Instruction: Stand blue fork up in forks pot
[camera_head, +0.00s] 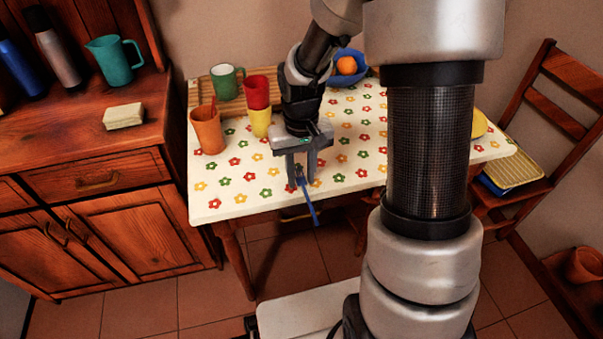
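The blue fork (309,207) is in my gripper (299,181), pointing down and slightly right, over the front edge of the table. Its upper end is between the fingertips, which appear closed on it. Whether its lower end touches anything is hard to tell. An orange pot (208,134) stands upright on the flowered tablecloth, left of and behind my gripper. A thin reddish-orange piece (213,108) sticks up from the pot; this looks like the forks pot. The pot's inside is mostly hidden.
A red cup (257,91) sits above a yellow cup (260,121) right of the pot. Behind are a green mug (225,82), a wooden tray (201,92) and a blue bowl (350,77) with an orange (347,65). A chair (560,120) stands right. The front-left tablecloth (235,190) is clear.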

